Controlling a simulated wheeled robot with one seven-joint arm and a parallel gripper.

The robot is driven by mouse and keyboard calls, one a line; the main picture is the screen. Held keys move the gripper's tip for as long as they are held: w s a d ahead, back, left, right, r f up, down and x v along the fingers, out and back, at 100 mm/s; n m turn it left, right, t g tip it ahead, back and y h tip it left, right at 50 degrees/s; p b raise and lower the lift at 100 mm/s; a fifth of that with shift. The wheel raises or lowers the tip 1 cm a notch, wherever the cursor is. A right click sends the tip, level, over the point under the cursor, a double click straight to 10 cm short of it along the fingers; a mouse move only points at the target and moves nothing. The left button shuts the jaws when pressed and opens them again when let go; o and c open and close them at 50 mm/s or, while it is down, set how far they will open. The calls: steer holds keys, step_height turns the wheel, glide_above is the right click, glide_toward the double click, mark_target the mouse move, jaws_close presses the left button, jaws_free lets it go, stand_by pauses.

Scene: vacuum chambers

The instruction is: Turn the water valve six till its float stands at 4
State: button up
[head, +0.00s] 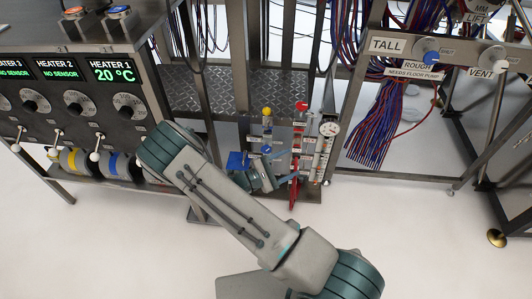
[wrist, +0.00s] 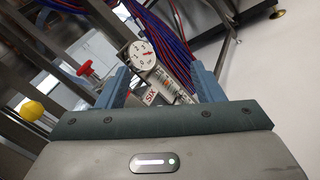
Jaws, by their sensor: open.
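The label SIX (wrist: 151,97) shows between my fingers in the wrist view. Beside it is a pale upright meter with a scale (wrist: 176,86); its float's reading is too small to tell. A round white dial with a red pointer (wrist: 141,53) stands just above; the dial also shows in the head view (head: 329,128). My gripper (wrist: 160,70) is open, its two blue fingers on either side of the label and meter. In the head view my gripper (head: 256,172) is at the small valve panel (head: 284,136). The knob of valve six is not clearly visible; contact cannot be told.
A red handle (wrist: 85,69) and a yellow ball knob (wrist: 32,110) are left of my fingers in the wrist view. The heater cabinet (head: 113,98) stands left. A frame with ROUGH and VENT valves (head: 431,57) and hanging cables (head: 378,125) is right. The foreground floor is clear.

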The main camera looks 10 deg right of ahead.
steer(key=w+a+f+n+t+y+b, duration=0.2)
steer(key=w+a+f+n+t, duration=0.15)
steer(key=f+n+t, duration=0.45)
steer(key=n+t+y+b, duration=0.1)
steer(key=n+t+y, duration=0.6)
steer(key=t, duration=0.1)
glide_toward(266, 151)
steer(key=b+x, duration=0.3)
steer(key=x, duration=0.7)
steer(key=shift+w+d+r+b, duration=0.1)
steer(key=shift+w+r+b, duration=0.05)
steer(key=shift+w+b, duration=0.2)
steer(key=c, duration=1)
